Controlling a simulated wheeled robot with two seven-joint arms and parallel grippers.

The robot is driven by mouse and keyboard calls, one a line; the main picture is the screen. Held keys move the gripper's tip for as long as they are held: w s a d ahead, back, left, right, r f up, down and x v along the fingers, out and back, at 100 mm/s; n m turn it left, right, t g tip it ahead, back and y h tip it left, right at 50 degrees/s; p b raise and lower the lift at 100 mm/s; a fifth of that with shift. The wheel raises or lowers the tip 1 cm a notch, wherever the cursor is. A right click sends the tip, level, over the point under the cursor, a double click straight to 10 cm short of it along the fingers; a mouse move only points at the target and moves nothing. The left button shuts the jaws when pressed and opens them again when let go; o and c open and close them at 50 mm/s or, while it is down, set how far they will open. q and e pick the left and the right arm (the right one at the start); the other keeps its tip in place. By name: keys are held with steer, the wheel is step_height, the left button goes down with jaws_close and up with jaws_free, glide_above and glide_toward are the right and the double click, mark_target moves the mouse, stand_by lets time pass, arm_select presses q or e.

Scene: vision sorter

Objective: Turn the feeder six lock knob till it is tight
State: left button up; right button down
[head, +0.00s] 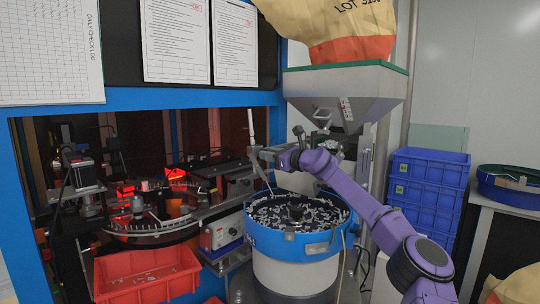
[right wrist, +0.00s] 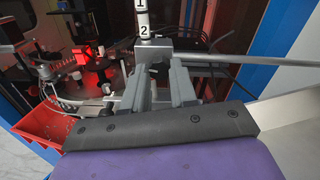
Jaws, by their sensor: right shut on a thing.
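My right gripper (head: 262,154) reaches in from the right on its purple arm, above the left side of the blue-rimmed feeder bowl (head: 322,248). In the right wrist view its two grey fingers (right wrist: 158,78) are shut on a grey piece (right wrist: 153,47) at the foot of a white numbered post (right wrist: 143,20). The post stands upright and also shows in the head view (head: 251,124). A thin rod runs to the right from the grey piece. I cannot make out the lock knob's own shape; the fingers hide part of what they hold. My left gripper is not in view.
A grey hopper (head: 345,90) with a sack hangs above the bowl. A red crate (head: 147,278) stands at the lower left, below the dark machine with its round glass table. Blue crates (head: 428,180) are stacked at right. A control box (head: 221,233) sits left of the bowl.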

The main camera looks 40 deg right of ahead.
steer(key=shift+w+f+m+b, duration=0.1)
steer(key=shift+m+b, duration=2.75)
steer(key=shift+m, duration=5.6)
steer(key=shift+f+m+b, duration=0.1)
steer(key=shift+m+b, duration=2.75)
steer(key=shift+m, duration=5.6)
steer(key=c, duration=0.9)
jaws_free()
steer(key=shift+d+r, duration=0.1)
